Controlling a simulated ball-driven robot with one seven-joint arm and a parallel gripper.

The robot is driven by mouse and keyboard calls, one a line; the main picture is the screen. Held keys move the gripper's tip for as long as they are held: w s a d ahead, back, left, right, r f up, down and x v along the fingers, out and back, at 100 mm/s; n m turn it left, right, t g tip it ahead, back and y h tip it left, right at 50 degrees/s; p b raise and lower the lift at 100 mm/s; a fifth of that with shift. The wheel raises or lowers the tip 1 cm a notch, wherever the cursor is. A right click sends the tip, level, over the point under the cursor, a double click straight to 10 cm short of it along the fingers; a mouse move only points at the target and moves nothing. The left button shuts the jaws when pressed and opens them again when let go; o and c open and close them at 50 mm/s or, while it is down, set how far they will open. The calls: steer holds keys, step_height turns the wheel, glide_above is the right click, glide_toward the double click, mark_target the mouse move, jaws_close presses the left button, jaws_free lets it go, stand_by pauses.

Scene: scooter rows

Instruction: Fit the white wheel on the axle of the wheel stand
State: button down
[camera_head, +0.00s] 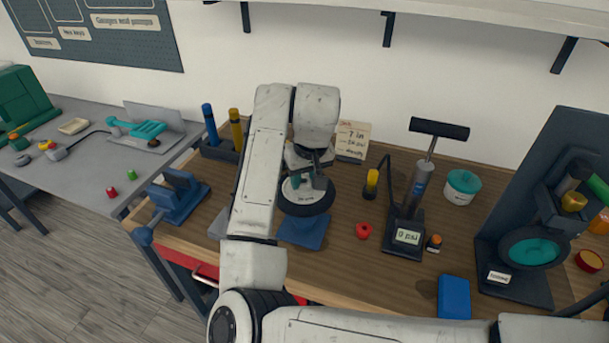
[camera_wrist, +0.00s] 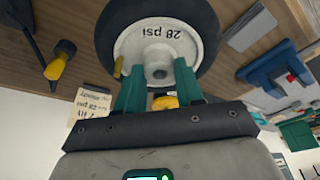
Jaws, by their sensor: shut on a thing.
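The white wheel (camera_head: 306,197), a white hub in a black tyre, is in my gripper (camera_head: 308,183) near the middle of the bench. In the wrist view, the white wheel (camera_wrist: 180,40) shows "28 psi" on its hub, and the green fingers of my gripper (camera_wrist: 157,74) are shut at the hub around its centre. A blue base (camera_head: 303,232), which looks like the wheel stand's, shows just below the wheel. The axle is not visible, and I cannot tell whether the wheel touches the stand. A small yellow part (camera_wrist: 165,102) shows between the fingers.
A pump with a gauge (camera_head: 408,236) stands to the right, with a red piece (camera_head: 363,230) between. A blue vise (camera_head: 178,197) is to the left. A teal-hubbed wheel (camera_head: 533,251) is on a dark stand far right. A blue block (camera_head: 454,297) lies near the front.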

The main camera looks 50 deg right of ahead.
steer(key=shift+f+b, duration=1.8)
steer(key=shift+f, duration=1.75)
steer(key=c, duration=0.6)
jaws_free()
steer(key=shift+c, duration=0.2)
steer(key=shift+r, duration=0.1)
steer(key=v, duration=0.9)
steer(key=shift+w+r, duration=0.1)
steer(key=shift+r, duration=0.2)
steer(key=shift+s+a+r+p, duration=0.1)
steer(key=shift+s+r+p, duration=0.2)
steer(key=shift+r, duration=0.2)
